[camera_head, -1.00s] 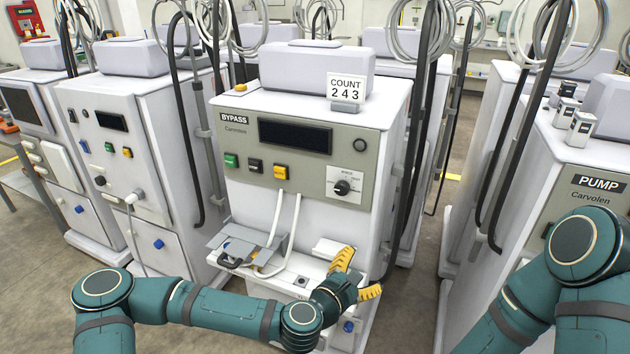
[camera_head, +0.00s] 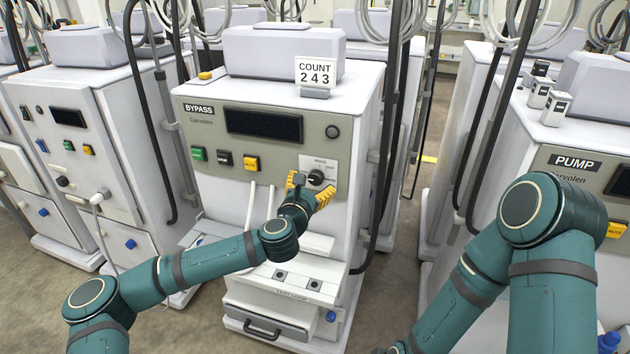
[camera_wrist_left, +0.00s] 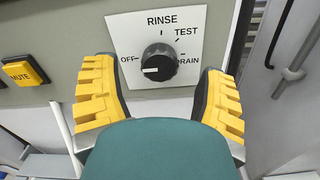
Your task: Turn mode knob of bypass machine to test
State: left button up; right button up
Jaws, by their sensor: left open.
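The bypass machine (camera_head: 215,180) stands in the middle of the head view. Its black round mode knob (camera_head: 316,178) sits on a white label plate at the right of the front panel. In the left wrist view the knob (camera_wrist_left: 158,62) has OFF at its left, RINSE above, TEST at upper right and DRAIN at right. Its white mark lies on the left side, towards OFF. My left gripper (camera_head: 310,189) is open in front of the plate, its yellow fingers on either side of the knob and apart from it. My right gripper is out of view.
A yellow MUTE button (camera_wrist_left: 25,71) lies left of the knob. A dark pole (camera_head: 384,150) with hoses stands beside the machine's right side. The pump machine (camera_head: 530,150) stands at right, beyond a floor gap. A drawer unit (camera_head: 275,315) is below.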

aim_at(316, 178)
pick_arm(q)
jog(key=shift+x, duration=1.45)
jog(key=c, duration=1.2)
